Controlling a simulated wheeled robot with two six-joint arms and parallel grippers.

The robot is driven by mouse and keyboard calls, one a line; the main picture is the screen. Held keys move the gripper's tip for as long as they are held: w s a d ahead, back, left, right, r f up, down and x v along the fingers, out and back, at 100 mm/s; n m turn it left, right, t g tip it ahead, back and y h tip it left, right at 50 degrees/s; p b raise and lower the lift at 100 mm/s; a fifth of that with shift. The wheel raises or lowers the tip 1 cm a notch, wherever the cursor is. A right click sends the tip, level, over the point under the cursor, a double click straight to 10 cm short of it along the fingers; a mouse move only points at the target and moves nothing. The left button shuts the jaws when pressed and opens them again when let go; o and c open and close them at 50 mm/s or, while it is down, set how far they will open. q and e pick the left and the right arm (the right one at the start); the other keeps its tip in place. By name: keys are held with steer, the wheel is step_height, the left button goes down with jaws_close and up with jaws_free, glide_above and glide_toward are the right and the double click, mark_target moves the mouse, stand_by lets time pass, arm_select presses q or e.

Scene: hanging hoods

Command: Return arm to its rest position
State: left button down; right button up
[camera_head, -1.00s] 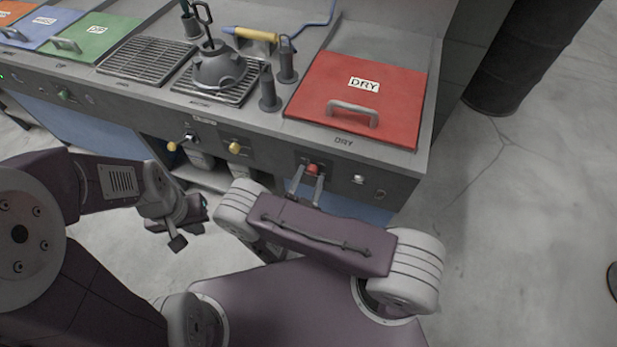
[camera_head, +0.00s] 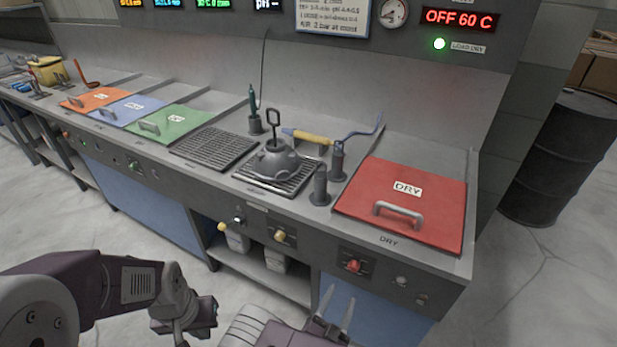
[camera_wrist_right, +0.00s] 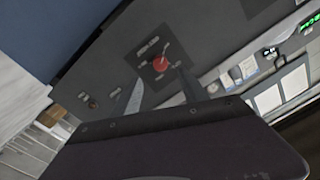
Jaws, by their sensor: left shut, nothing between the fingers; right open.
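My right gripper (camera_head: 337,304) is open and empty, low in the head view, in front of the panel and a little below the red knob (camera_head: 354,266). Its two thin fingers look apart from the knob. In the right wrist view the same knob (camera_wrist_right: 160,64) shows beyond and between the fingers. Most of my right arm is below the head view's edge. My left gripper (camera_head: 183,338) is shut and empty at the bottom left, in front of the bench and clear of it; its tips are partly cut off.
The bench has a red DRY lid (camera_head: 405,193), closed, and a grey domed hanger piece (camera_head: 278,160) on a grate. Green (camera_head: 172,122), blue and orange lids are further left. A display (camera_head: 460,18) reads OFF 60 C above a lit green lamp. A black drum (camera_head: 562,160) stands right.

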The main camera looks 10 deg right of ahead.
steer(key=w+d+r+m+g+h+p, duration=0.2)
steer(key=d+r+m+g, duration=0.15)
steer(key=r, duration=0.35)
steer(key=w+d+r+m+g+h+p, duration=0.2)
steer(key=d+r+m+h, duration=0.1)
steer(key=r+m, duration=0.25)
steer(key=s+d+r+m+g+y+p, duration=0.2)
steer(key=s+d+r+m+g+p, duration=0.1)
steer(key=s+d+r+m+g, duration=1.05)
steer(key=s+a+f+m+y+p, duration=0.3)
steer(key=a+m+y, duration=0.35)
steer(key=m, duration=0.95)
steer(key=w+a+f+m+t+y, duration=0.1)
steer(key=a+m, duration=0.4)
steer(key=m, duration=0.6)
steer(key=w+a+f+m+t+y+b, duration=0.1)
steer(key=w+a+m+t+y, duration=0.2)
steer(key=m, duration=0.8)
steer(key=a+t+y, duration=0.1)
steer(key=a+y, duration=0.1)
steer(key=y, duration=0.1)
steer(key=shift+a, duration=0.4)
